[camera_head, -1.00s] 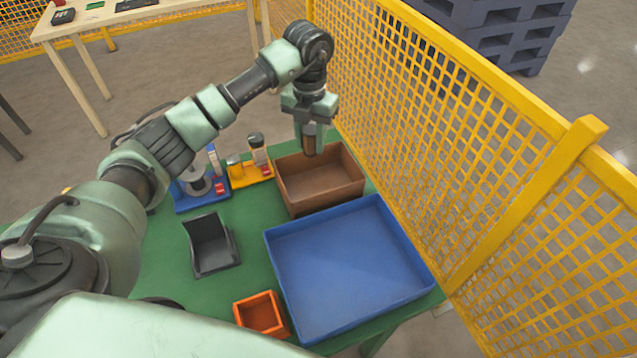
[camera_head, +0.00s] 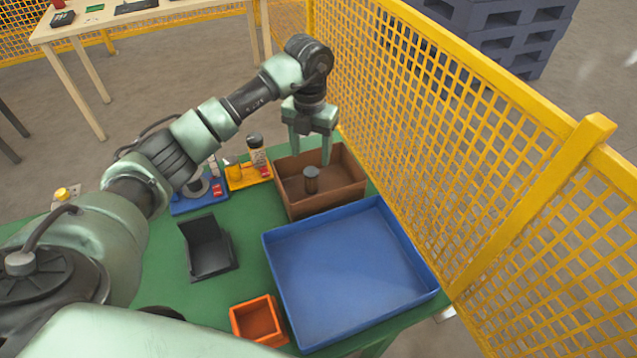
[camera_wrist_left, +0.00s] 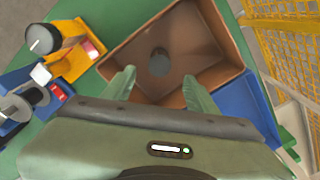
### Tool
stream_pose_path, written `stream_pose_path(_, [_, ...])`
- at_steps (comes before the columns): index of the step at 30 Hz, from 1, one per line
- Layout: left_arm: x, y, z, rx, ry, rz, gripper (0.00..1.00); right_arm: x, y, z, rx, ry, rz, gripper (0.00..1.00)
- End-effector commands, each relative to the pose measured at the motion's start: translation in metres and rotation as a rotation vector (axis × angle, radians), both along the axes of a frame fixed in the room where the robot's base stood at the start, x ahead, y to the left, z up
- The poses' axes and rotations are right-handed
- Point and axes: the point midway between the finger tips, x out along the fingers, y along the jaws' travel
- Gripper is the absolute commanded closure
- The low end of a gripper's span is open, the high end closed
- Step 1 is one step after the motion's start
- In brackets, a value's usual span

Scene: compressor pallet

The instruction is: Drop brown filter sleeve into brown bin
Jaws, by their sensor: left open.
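The brown filter sleeve (camera_head: 311,180) is a small dark brown cylinder with a grey top, inside the brown bin (camera_head: 304,207). It looks upright; whether it rests on the bin floor I cannot tell for sure. In the left wrist view the sleeve (camera_wrist_left: 160,62) shows end-on within the bin (camera_wrist_left: 219,77). My left gripper (camera_head: 311,156) is open above the bin, its two fingers apart and pointing down, with nothing between them. In the left wrist view its fingertips (camera_wrist_left: 158,78) lie either side of the sleeve, clear of it. My right gripper is not in view.
A blue tray (camera_head: 345,275) adjoins the brown bin in front. A yellow mesh fence (camera_head: 480,130) runs close along the right. An orange box (camera_head: 256,320), a black holder (camera_head: 207,248), a yellow fixture (camera_head: 247,176) and a blue fixture (camera_head: 199,192) stand on the green table.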

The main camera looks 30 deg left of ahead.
Motion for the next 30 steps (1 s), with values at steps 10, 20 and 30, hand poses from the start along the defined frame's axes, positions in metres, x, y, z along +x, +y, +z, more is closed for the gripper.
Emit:
stream_pose_path(10, [0.001,0.000,0.046,0.000,-0.006,0.000,0.42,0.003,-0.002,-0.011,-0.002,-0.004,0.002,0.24])
stream_pose_path(20, [0.000,0.000,0.078,0.000,-0.001,0.000,0.42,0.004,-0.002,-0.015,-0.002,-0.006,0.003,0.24])
stream_pose_path(30, [0.000,0.000,0.078,0.000,0.000,0.000,0.42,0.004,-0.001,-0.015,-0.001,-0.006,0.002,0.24])
